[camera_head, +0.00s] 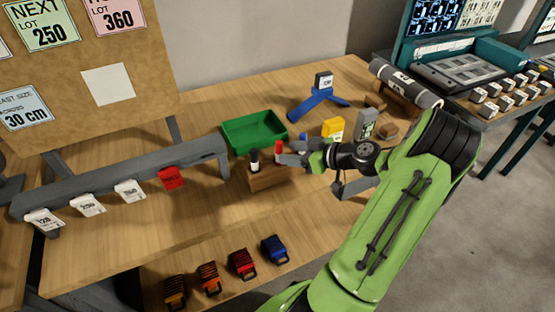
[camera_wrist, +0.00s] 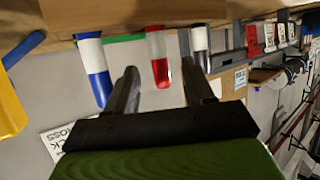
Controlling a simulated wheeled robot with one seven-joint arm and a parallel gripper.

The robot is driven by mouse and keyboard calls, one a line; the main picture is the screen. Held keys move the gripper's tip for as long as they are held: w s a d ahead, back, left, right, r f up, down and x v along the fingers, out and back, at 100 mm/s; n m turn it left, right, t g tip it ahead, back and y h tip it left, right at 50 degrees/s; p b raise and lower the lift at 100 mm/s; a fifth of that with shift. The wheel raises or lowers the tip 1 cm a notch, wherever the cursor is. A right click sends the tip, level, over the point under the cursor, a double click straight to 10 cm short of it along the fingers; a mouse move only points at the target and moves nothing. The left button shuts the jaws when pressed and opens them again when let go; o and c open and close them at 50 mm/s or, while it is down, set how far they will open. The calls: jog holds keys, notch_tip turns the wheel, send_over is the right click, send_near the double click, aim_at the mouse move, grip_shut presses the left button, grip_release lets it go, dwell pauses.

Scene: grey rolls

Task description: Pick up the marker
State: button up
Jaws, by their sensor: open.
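Three markers stand in a wooden block (camera_head: 270,180) on the bench. The red marker (camera_head: 278,148) is in the middle, the black marker (camera_head: 254,161) is to its left, and the blue marker (camera_head: 303,138) is partly hidden by my gripper (camera_head: 288,153). In the wrist view, the red marker (camera_wrist: 159,60) appears between the two spread fingers of my gripper (camera_wrist: 160,77). The blue marker (camera_wrist: 94,70) is left of the fingers there and the black marker (camera_wrist: 200,48) is right. My gripper is open, with nothing clamped. I cannot tell whether a finger touches the red marker.
A green tray (camera_head: 254,131) lies behind the block. A blue stand (camera_head: 318,100), a yellow item (camera_head: 333,128) and a grey box (camera_head: 365,125) stand behind my wrist. A grey rail (camera_head: 120,178) with tags runs at left. Several coloured clips line the lower shelf.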

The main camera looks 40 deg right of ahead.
jog(key=x, duration=0.4)
jog(key=b+x, duration=0.1)
jog(key=x, duration=0.2)
jog(key=shift+f, duration=0.35)
jog(key=shift+s, duration=0.1)
jog(key=shift+c, duration=1.1)
grip_shut()
jog(key=shift+r, duration=0.1)
notch_tip(320, 180, up, 10)
jog(key=p, duration=0.2)
jog(key=shift+p, duration=0.35)
jog(key=shift+c, duration=2.1)
grip_release()
grip_shut()
notch_tip(320, 180, up, 7)
jog(key=p, duration=0.4)
send_over(274, 159)
jog(key=shift+s, duration=0.1)
